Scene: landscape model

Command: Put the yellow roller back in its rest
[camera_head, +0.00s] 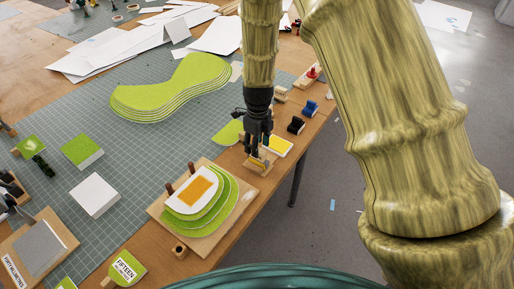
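My gripper (257,150) points down near the table's right edge, above a small wooden block (262,165). A small pale yellowish piece shows between or just behind its fingers; it may be the yellow roller, but it is too small and covered to be sure. I cannot tell whether the fingers touch it.
Blue (309,106), black (295,125) and red (312,72) pieces stand along the right edge. A wooden board (225,222) with stacked green layers and two brown pegs lies front left of the gripper. A green layered model (170,90) sits on the cutting mat (120,150).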

